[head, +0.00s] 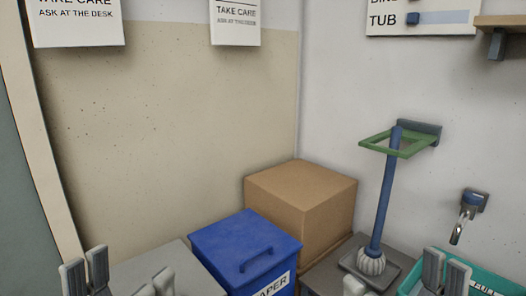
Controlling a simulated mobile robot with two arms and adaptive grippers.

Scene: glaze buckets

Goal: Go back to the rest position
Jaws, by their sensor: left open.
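My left gripper (120,277) shows at the bottom left edge. Its grey fingers stand apart with nothing between them, in front of a grey surface (185,262). My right gripper (399,281) shows at the bottom right edge. Its fingers are also wide apart, and no held thing shows between them. The lower parts of both grippers and both arms are cut off by the frame's bottom edge.
A blue lidded bin (228,246) marked "APER" stands centre, before a cardboard box (301,192). A blue pole (385,195) with a white ribbed end rises through a green wall-mounted frame (375,137). A teal tub (480,273) sits below a tap (465,217) at right.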

